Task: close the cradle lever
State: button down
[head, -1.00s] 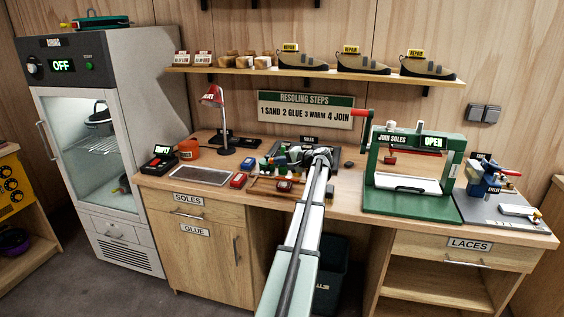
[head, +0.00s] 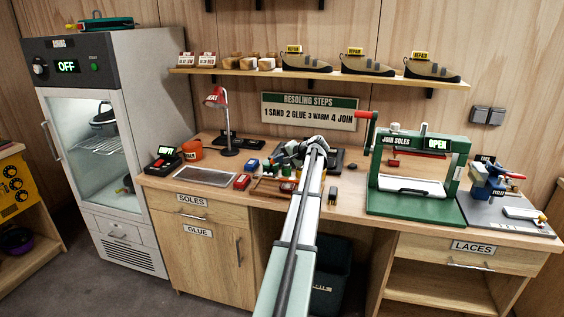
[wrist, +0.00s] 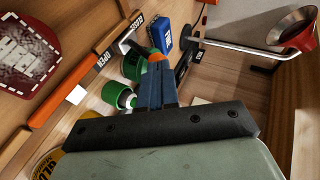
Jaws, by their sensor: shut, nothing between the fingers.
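My gripper (wrist: 157,62) is shut and empty. Its blue-grey fingers with an orange tip reach into the bench items in the wrist view. In the head view my gripper (head: 277,159) is over the middle of the bench, and my arm covers much of what lies below. An orange bar (wrist: 62,92) with OPEN and CLOSED labels runs at a slant left of the fingers. A pale, bent piece (wrist: 131,42) by the CLOSED label may be the cradle lever; I cannot tell. The fingers appear apart from it. The cradle itself is mostly hidden.
Green-sided jars (wrist: 133,66) and a blue block (wrist: 162,38) crowd the fingertips. A red lamp (head: 216,99) stands left of the gripper on the bench. The green sole press (head: 420,205) stands to the right. A dark red labelled piece (wrist: 27,55) is at upper left in the wrist view.

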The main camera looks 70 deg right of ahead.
jog(key=w+g, duration=0.1)
jog(key=g, duration=0.1)
jog(key=w+r+g, duration=0.1)
jog(key=w+g, duration=0.1)
jog(key=w+n+g, duration=0.1)
jog(key=w, duration=0.1)
jog(key=shift+w+r+g+y, duration=0.15)
jog(key=shift+r+g+y, duration=0.15)
jog(key=shift+r+g, duration=0.1)
jog(key=shift+r, duration=0.75)
jog(key=s+a+r, duration=0.2)
jog(key=a+r, duration=0.2)
jog(key=r, duration=0.9)
jog(key=shift+s+a, duration=0.15)
jog(key=shift+s, duration=0.05)
